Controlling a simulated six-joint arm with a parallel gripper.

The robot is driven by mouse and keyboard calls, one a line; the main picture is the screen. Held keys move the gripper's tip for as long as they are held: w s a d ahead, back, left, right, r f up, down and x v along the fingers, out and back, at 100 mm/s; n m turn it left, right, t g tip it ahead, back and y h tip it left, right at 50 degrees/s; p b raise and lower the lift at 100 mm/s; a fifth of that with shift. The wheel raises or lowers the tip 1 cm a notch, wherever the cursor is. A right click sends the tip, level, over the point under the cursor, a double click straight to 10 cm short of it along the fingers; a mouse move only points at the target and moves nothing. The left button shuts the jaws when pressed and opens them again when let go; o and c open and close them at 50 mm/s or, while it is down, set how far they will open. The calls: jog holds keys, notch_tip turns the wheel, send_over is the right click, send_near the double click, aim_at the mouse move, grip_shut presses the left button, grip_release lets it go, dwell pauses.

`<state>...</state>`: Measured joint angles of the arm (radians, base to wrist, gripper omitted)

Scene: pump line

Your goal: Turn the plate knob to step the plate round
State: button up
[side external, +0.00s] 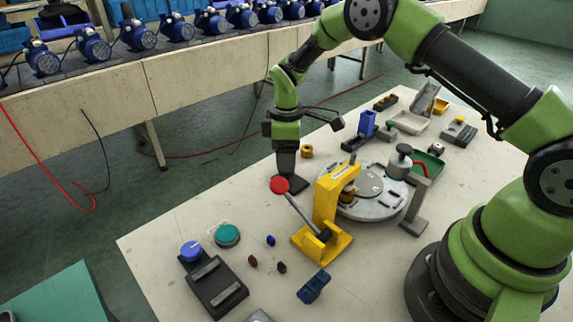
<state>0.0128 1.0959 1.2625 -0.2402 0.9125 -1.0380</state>
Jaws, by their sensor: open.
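The round grey plate (385,205) lies flat on the white table, with a lighter disc in its middle. A dark grey knob (403,152) on a thick body stands at the plate's back right edge; it looks like the plate knob. A yellow press (325,205) with a red-ball lever (279,185) stands at the plate's left and partly covers it. A brass-coloured piece (348,193) is under the press head. My gripper (288,178) points down, left of the press and behind the red ball, apart from the knob. It is open; its fingertips are small and dark here.
A grey post (416,200) stands at the plate's right. A blue fixture (366,126), a yellow ring (306,151) and a green tray (428,165) sit behind.

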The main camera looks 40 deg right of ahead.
notch_tip(320, 180, up, 6)
jog(key=shift+f, duration=0.1)
jog(key=s+a+r+m+t, duration=0.1)
jog(key=s+r+m+t, duration=0.2)
jog(key=r, duration=0.5)
jog(key=s+a+r+m, duration=0.1)
jog(key=s+r+m, duration=0.2)
jog(key=s+r, duration=0.4)
jog(key=s+r+m+t+y, duration=0.1)
jog(key=s+r+m+t, duration=0.1)
jog(key=s, duration=0.6)
jog(key=s+a+r+m+t+y, duration=0.1)
jog(key=s+r+m+t, duration=0.1)
jog(key=s+m, duration=0.3)
jog(key=s+r, duration=0.1)
jog(key=s, duration=0.1)
jog(key=shift+s, duration=0.35)
